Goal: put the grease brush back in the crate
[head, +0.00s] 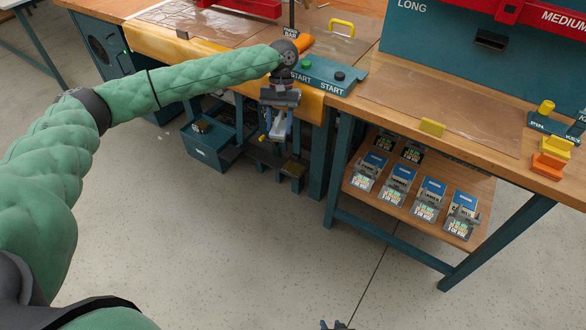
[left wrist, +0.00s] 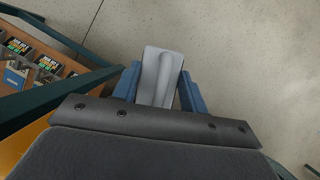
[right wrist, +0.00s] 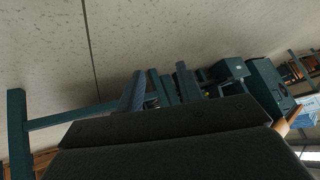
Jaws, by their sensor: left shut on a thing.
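My left gripper (head: 278,124) hangs in front of the workbench, fingers pointing down. It is shut on a pale grey piece with a rounded raised ridge, which I take to be the grease brush (left wrist: 162,75); no bristles can be made out. The piece sits between the two blue fingers in the left wrist view (left wrist: 160,90). A teal open box (head: 207,150), possibly the crate, stands low beside the bench, left of and beyond my left gripper. My right gripper (right wrist: 160,88) is empty with its fingers apart; only its tips show at the bottom edge of the head view.
A teal START button box (head: 325,75) sits on the bench edge behind my left gripper. A lower shelf (head: 362,205) to the right holds several blue-and-grey packs. Bench legs (head: 335,170) stand near the arm. The floor (head: 230,250) in front is clear.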

